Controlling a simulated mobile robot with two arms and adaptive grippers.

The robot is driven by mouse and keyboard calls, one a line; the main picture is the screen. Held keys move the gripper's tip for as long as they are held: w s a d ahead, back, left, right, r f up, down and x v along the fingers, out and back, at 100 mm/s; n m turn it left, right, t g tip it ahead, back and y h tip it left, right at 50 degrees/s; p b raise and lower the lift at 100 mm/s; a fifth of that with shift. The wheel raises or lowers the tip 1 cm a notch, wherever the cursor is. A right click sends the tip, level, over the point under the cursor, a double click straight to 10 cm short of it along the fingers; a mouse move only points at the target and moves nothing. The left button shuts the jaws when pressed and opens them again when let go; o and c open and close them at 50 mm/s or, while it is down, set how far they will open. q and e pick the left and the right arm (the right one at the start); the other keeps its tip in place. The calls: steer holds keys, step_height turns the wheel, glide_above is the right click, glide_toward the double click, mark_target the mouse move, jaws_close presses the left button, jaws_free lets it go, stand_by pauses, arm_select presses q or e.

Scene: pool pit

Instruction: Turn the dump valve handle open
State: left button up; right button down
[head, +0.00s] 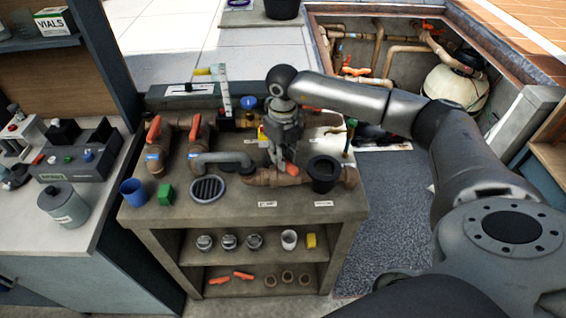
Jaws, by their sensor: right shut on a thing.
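The bench carries a run of brown pipe (262,179) along its front right part. A valve with a small orange handle (292,169) sits on it, just left of a black cup-shaped fitting (324,175). My right gripper (283,163) reaches down over this valve and is shut on the orange handle. The fingers hide part of the handle and the valve body, so its exact angle cannot be told. A label in front is too small to read. My left gripper is not in view.
Two orange-handled valves (154,130) stand at the bench's left. A grey elbow pipe (222,158), round grate (207,189), blue cup (133,192) and green block (167,194) are nearby. A pit with pipes and a tank (455,85) lies behind right.

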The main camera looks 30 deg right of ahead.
steer(key=n+b, duration=0.4)
steer(key=n, duration=0.1)
steer(key=shift+f+n+b, duration=0.15)
steer(key=shift+n+b, duration=0.15)
steer(key=shift+b, duration=0.1)
steer(key=n+b, duration=0.2)
steer(key=n, duration=0.1)
steer(key=shift+r+n+b, duration=0.2)
steer(key=shift+n+b, duration=0.4)
steer(key=shift+n, duration=0.3)
steer(key=shift+n, duration=0.3)
steer(key=c, duration=1.4)
jaws_free()
steer(key=shift+o, duration=0.2)
